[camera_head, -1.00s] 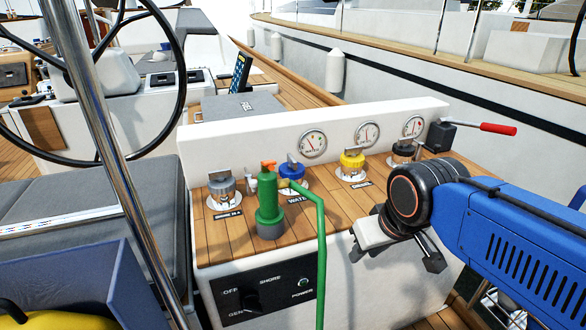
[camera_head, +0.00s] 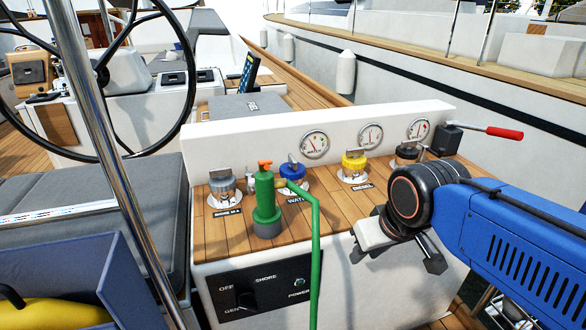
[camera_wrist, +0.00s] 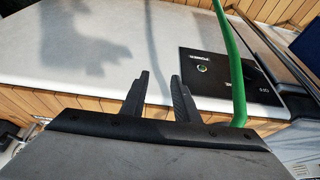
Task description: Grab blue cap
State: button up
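The blue cap (camera_head: 292,169) sits on a round metal deck fitting on the wooden top of the console, behind the WATER label. The green hose nozzle (camera_head: 266,200) stands in front and to its left, and partly covers the fitting. My gripper (camera_head: 402,256) is at the right front of the console, well right of and nearer than the blue cap. In the wrist view, my gripper's two dark fingers (camera_wrist: 158,80) are apart with nothing between them. They point over the console's white front face. The blue cap is not in the wrist view.
A grey cap (camera_head: 222,182), a yellow cap (camera_head: 354,160) and a black cap (camera_head: 407,151) share the console top. A green hose (camera_head: 316,250) hangs over the front edge. A red-handled lever (camera_head: 504,133) is at right. A steel pole (camera_head: 110,150) stands at left.

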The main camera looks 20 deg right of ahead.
jog(key=o, duration=0.8)
jog(key=shift+w+r, duration=0.2)
jog(key=shift+r, duration=0.05)
jog(key=o, duration=0.5)
jog(key=w+a+r+n+g, duration=0.2)
jog(key=w+r+n, duration=0.6)
jog(key=w+r, duration=0.6)
jog(key=shift+w+a+r+n, duration=0.15)
jog(key=shift+a+r+n, duration=0.1)
jog(key=shift+n, duration=0.15)
notch_tip(320, 180, up, 8)
jog(key=n+g, duration=0.3)
jog(key=n, duration=0.6)
send_over(292, 157)
jog(key=f, duration=1.1)
jog(key=shift+s+d+f, duration=0.15)
jog(key=shift+s, duration=0.1)
jog(key=shift+w+f, duration=0.15)
jog(key=shift+f, duration=2.75)
